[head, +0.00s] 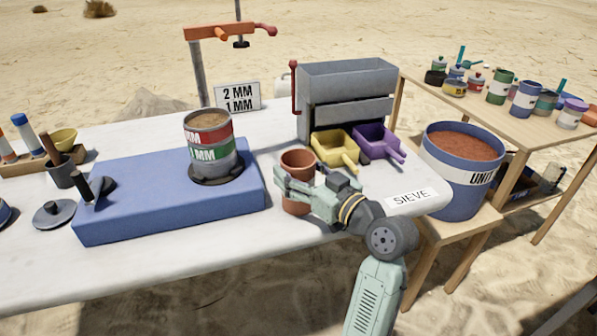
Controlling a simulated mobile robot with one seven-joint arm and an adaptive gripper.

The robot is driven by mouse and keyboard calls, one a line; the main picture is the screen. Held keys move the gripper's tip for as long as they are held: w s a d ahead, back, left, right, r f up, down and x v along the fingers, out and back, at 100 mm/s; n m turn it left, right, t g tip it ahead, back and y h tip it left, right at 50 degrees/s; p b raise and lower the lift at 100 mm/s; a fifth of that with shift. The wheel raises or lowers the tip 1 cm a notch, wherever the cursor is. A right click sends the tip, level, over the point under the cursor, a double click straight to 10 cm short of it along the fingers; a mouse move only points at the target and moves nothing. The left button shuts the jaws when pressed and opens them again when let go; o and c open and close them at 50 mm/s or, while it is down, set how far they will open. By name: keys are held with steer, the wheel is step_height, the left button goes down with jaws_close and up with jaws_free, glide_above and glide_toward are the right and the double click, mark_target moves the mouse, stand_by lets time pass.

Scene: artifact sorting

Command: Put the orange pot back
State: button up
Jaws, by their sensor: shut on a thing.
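The orange-brown pot (298,160) is upright at the front of the white table, right of the blue block. My gripper (292,186) reaches in from the lower right and is shut on the pot around its middle. The fingers and wrist hide part of the pot's side. I cannot tell whether the pot's base touches the table.
A blue block (110,200) with a stacked sieve can (209,142) is close on the left. A yellow scoop (336,146), a purple scoop (378,141) and a grey sieve machine (347,80) stand behind. A blue bucket (455,190) of soil stands right.

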steer(key=shift+f, duration=0.25)
steer(key=o, duration=1.4)
steer(key=shift+r, duration=0.1)
steer(key=shift+r, duration=0.2)
steer(key=shift+s+d+f, duration=0.1)
steer(key=shift+s+d, duration=0.15)
steer(key=shift+d, duration=0.05)
steer(key=b+v, duration=0.2)
steer(key=v, duration=0.9)
steer(key=shift+s+d, duration=0.1)
steer(key=shift+s, duration=0.05)
